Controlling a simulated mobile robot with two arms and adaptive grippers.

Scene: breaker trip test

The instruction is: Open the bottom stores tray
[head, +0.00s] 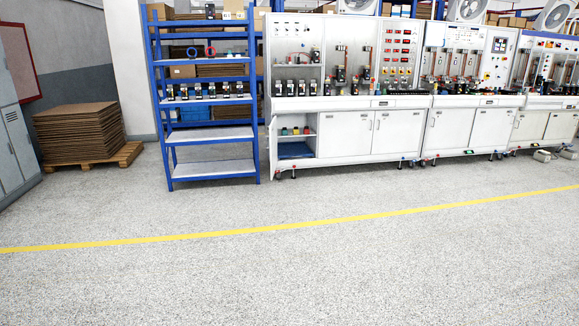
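At the left end of the first white test bench (350,133), a lower compartment stands open, with its narrow white door (273,148) swung outward. Inside, small coloured items (296,130) sit on an upper level. A flat blue tray-like surface (295,151) lies at the bottom of the compartment; it is too small to tell whether this is the bottom stores tray or whether it is pulled out. Neither of my grippers is in view.
A blue shelf rack (213,168) with breakers on it stands left of the bench. Stacked cardboard (80,130) on a wooden pallet (128,154) and grey lockers (16,150) are farther left. More benches (470,125) run right. The floor in front is clear, crossed by a yellow line (290,225).

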